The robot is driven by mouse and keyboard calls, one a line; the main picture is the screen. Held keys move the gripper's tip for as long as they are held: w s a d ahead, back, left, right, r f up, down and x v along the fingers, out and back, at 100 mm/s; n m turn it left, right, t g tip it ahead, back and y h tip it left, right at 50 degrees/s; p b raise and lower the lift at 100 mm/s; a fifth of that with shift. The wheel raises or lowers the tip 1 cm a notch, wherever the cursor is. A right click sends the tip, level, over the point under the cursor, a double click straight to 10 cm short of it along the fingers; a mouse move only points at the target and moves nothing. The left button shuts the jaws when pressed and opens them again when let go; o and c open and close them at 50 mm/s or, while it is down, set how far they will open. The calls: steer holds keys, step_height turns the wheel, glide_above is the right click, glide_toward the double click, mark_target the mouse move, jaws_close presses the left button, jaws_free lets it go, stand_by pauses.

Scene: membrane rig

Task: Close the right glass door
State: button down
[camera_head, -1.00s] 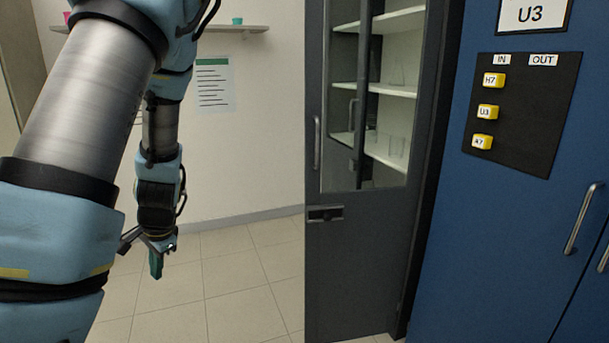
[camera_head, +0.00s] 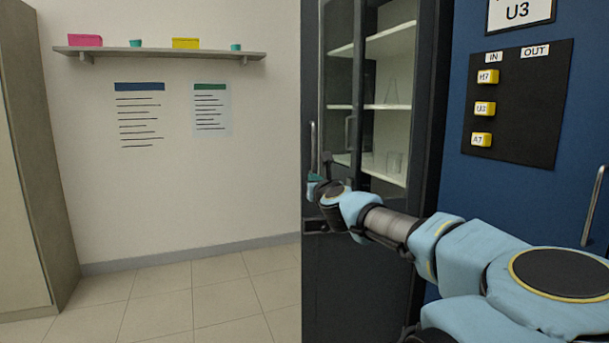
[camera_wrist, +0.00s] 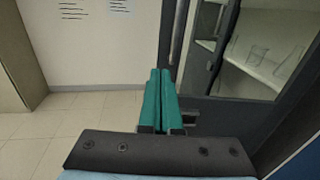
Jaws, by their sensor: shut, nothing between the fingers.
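The right glass door (camera_head: 338,80) has a dark grey frame and a clear pane. It stands ajar, swung out from the cabinet, with its free edge at the left. Its vertical bar handle (camera_head: 313,148) is near that edge and also shows in the wrist view (camera_wrist: 179,32). My gripper (camera_head: 314,184) is at the door's free edge, by the lower end of the handle. In the wrist view its green fingers (camera_wrist: 159,98) are together and empty, with the door just beyond and to the right. I cannot tell whether they touch the door.
Shelves with glassware (camera_head: 393,162) show inside the cabinet. A blue cabinet (camera_head: 450,190) with a black tag board (camera_head: 520,105) stands at the right. A wall shelf (camera_head: 160,53) is at the back left. The tiled floor left of the door is clear.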

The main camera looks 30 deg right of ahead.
mark_target(302, 166)
steer(key=p+x, duration=0.3)
steer(key=x, duration=1)
steer(key=shift+w+d, duration=0.15)
steer(key=shift+w, duration=0.15)
steer(key=shift+w, duration=0.1)
